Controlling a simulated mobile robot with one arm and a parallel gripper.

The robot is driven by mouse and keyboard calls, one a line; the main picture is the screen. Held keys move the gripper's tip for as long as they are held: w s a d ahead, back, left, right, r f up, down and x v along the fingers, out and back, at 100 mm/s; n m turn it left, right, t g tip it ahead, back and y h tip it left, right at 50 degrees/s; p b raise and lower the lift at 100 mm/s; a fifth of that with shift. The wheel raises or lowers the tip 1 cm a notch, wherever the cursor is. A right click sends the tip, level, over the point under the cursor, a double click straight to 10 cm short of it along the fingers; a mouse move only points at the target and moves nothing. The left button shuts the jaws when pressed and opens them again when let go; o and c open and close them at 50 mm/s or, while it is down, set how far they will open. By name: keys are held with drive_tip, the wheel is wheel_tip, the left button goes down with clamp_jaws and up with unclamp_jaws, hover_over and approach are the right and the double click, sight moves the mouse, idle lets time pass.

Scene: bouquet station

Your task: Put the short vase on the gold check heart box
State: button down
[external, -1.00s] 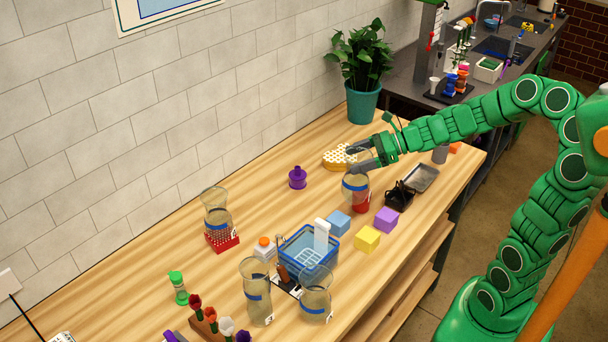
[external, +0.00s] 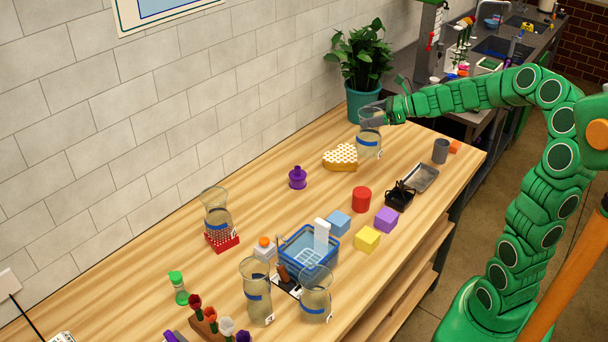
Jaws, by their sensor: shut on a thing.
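My gripper (external: 380,112) is shut on a glass vase (external: 369,145) with a blue band, gripping it near its rim. The vase is upright and held in the air, just right of the gold check heart box (external: 341,157) in the picture. The heart box lies on the wooden table and its right end is close to the vase in this view. Other blue-banded glass vases stand on the table: one on a red checked box (external: 222,238), and two at the front, a taller one (external: 257,290) and a wider one (external: 316,295).
A red cylinder (external: 362,199) stands below the held vase. A purple piece (external: 298,178), coloured cubes (external: 367,239), a black caddy (external: 400,196), a metal tray (external: 422,178) and a blue basket (external: 309,249) are nearby. A potted plant (external: 362,65) stands behind the heart box.

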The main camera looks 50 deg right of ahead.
drive_tip(key=w+d+f+m+h, duration=0.1)
drive_tip(key=w+d+f, duration=0.1)
drive_tip(key=w+d, duration=0.7)
drive_tip(key=w+f, duration=0.6)
drive_tip(key=f, duration=0.3)
drive_tip(key=shift+d+f+t, duration=0.4)
drive_tip(key=shift+d, duration=0.05)
drive_tip(key=shift+f, duration=0.1)
idle(0.4)
unclamp_jaws()
